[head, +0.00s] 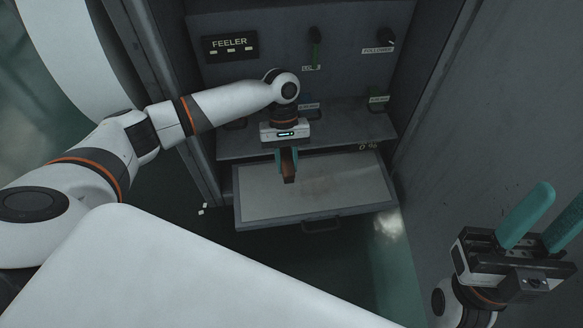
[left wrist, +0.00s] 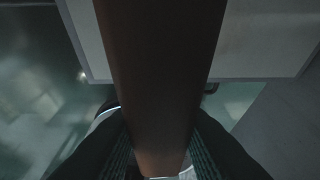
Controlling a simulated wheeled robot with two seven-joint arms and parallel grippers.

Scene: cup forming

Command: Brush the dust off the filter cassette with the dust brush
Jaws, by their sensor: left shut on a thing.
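The filter cassette appears to be the pale flat panel in a grey frame (head: 340,192), pulled out like a drawer below the cabinet shelf. Its frame and pale surface also show in the left wrist view (left wrist: 262,45). My left gripper (head: 287,163) is shut on the dust brush (head: 290,176), above the panel's rear middle. The brush's brown handle fills the middle of the left wrist view (left wrist: 165,80); its bristles cannot be made out. Whether the brush touches the panel cannot be told. My right gripper (head: 556,212) is open and empty at the lower right, away from the panel.
A grey shelf (head: 345,126) lies just above the drawer. A dark handle (head: 321,226) is on the drawer's front. Cabinet walls rise on both sides.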

